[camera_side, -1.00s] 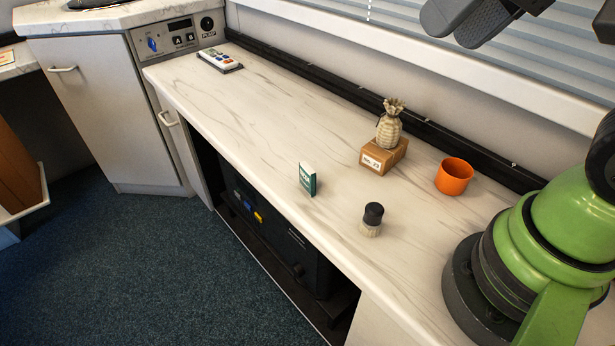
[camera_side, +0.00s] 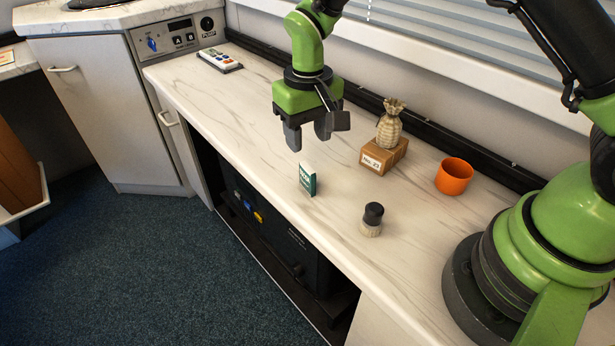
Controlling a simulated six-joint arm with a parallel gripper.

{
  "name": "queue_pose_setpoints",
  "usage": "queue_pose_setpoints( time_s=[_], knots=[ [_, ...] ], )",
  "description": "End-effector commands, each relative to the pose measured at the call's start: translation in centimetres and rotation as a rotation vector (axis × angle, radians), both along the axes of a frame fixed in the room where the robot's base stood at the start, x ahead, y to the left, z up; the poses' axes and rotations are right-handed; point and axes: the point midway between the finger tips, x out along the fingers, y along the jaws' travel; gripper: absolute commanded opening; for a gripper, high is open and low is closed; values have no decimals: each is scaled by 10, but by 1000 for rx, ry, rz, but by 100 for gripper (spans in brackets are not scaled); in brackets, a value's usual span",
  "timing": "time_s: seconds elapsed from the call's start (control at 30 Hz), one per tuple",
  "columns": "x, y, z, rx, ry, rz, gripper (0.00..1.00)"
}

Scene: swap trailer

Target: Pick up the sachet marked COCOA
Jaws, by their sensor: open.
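A small green and white packet (camera_side: 308,180) stands upright on the marble-patterned counter, near its front edge. Its lettering is too small to read, so I cannot tell whether it is the COCOA sachet. No other sachet shows. My gripper (camera_side: 309,139) is open and empty, pointing down above the counter. In the picture it is just above the packet and apart from it.
A pineapple figure (camera_side: 390,124) stands on a cardboard box (camera_side: 383,156) to the right of the packet. An orange cup (camera_side: 454,176) and a black-topped jar (camera_side: 372,219) stand nearer my base. The counter (camera_side: 225,110) between is clear.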

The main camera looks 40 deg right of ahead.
Motion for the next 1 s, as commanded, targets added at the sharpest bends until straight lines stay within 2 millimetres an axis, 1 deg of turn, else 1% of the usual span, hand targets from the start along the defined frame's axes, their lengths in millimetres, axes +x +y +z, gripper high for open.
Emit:
queue_pose_setpoints(
  time_s=[0.03, 0.1, 0.33, 0.5, 0.6, 0.7, 0.9, 0.97, 1.0],
  knots=[
    [-1, 0, -9, -1, 5, 0, 47],
    [-1, 0, -19, 0, 4, 0, 47],
    [-1, 0, -39, 0, 2, -1, 47],
    [-1, 2, -66, 0, 5, -1, 47],
    [0, 2, -77, 1, 3, -1, 47],
    [0, 2, -82, 2, 1, -1, 47],
    [0, 2, -82, 3, 0, -1, 47],
    [0, 2, -82, 3, 0, -1, 33],
    [0, 2, -82, 3, 0, -1, 24]
  ],
)
